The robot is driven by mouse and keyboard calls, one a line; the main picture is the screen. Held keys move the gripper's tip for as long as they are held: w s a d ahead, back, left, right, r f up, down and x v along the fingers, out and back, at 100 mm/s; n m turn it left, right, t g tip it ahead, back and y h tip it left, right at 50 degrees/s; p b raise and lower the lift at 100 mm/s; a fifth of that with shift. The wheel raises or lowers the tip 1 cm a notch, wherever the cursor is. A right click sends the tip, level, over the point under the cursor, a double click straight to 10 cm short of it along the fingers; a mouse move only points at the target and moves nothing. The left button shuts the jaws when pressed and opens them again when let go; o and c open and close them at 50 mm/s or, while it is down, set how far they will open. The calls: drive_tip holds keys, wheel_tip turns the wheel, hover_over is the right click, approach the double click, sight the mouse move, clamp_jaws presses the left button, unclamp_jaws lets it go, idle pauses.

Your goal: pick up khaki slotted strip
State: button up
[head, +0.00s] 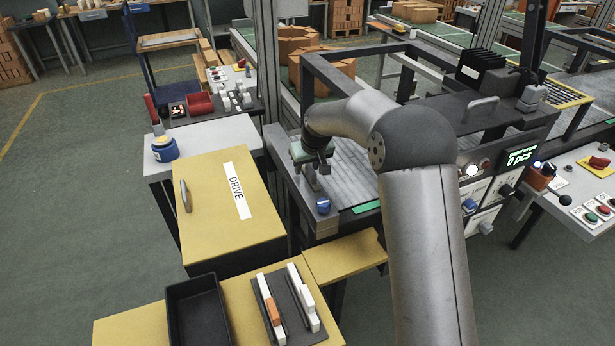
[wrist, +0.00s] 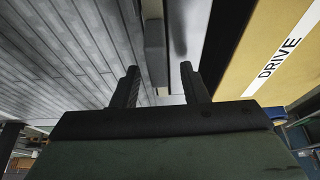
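I cannot make out a khaki slotted strip in either view. My gripper (head: 318,168) is over the left edge of the grey slatted conveyor bed (head: 350,182) in the head view, partly hidden by my arm. In the wrist view my gripper (wrist: 158,70) has its two dark fingers well apart. Nothing is held between them. A grey frame bar (wrist: 154,45) shows beyond the fingers, with the slatted bed to its left.
A yellow cabinet (head: 210,215) marked DRIVE stands left of the conveyor. In front are an empty black bin (head: 197,312) and a dark holder (head: 290,318) with white strips and an orange piece. A blue knob (head: 323,205) sits at the bed's near corner. Dark frame bars rise over the bed.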

clamp_jaws()
